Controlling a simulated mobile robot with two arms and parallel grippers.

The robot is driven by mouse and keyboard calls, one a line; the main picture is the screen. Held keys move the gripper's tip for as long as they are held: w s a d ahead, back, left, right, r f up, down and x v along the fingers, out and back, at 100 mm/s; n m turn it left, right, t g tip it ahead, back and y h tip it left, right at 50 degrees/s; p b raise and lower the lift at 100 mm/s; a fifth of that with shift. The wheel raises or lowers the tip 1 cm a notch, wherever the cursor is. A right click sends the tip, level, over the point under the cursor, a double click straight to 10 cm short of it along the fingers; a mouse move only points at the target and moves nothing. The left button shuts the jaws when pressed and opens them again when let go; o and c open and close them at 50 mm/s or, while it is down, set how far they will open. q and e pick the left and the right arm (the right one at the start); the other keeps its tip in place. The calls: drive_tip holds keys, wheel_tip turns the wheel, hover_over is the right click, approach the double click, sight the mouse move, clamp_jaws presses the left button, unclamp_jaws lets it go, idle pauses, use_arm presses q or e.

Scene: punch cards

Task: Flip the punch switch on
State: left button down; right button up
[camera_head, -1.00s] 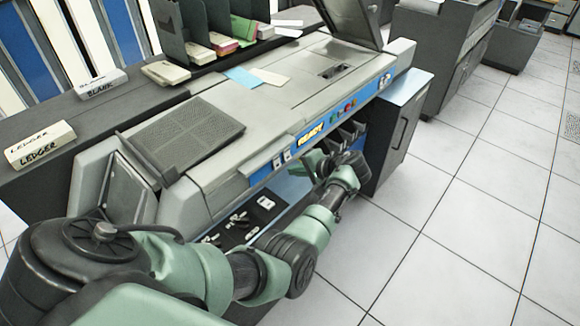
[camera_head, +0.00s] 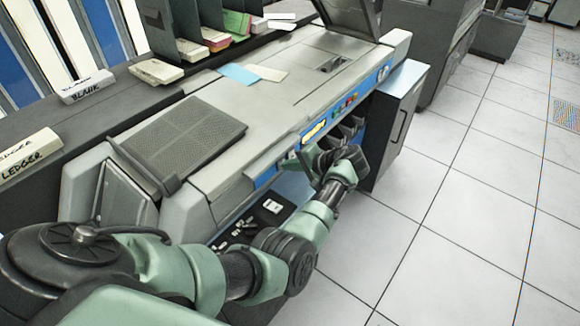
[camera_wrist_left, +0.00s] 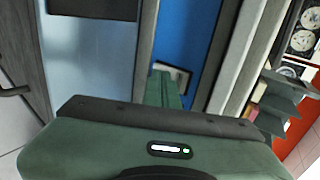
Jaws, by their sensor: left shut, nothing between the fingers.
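The punch machine (camera_head: 235,90) is a long grey unit with a blue front strip (camera_head: 265,178). In the left wrist view a small pale-framed switch (camera_wrist_left: 178,73) sits on the blue panel (camera_wrist_left: 190,35). My left gripper (camera_head: 307,158) is at the front strip, just below the yellow READY label (camera_head: 314,131). Its shut, empty fingers (camera_wrist_left: 163,88) point at the switch and partly cover it in the wrist view. I cannot tell whether they touch it, or which way it is set. My right gripper is out of view.
A grey cabinet (camera_head: 402,120) stands to the right of my left gripper. Coloured buttons (camera_head: 345,102) line the strip further right. A dark shelf with small parts (camera_head: 272,206) lies below the strip. Open tiled floor (camera_head: 450,220) is at the right.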

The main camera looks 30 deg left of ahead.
use_arm(q)
drive_tip(key=f+y+b, duration=0.1)
drive_tip(key=b, duration=0.1)
drive_tip(key=shift+a+f+b, duration=0.15)
drive_tip(key=shift+b, duration=0.15)
drive_tip(key=shift+y+b, duration=0.35)
drive_tip(key=shift+y, duration=0.05)
drive_tip(key=shift+r, duration=0.35)
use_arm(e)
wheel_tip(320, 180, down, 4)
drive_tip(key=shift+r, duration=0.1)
use_arm(q)
drive_tip(key=shift+a+r+p, duration=0.1)
drive_tip(key=shift+p, duration=0.2)
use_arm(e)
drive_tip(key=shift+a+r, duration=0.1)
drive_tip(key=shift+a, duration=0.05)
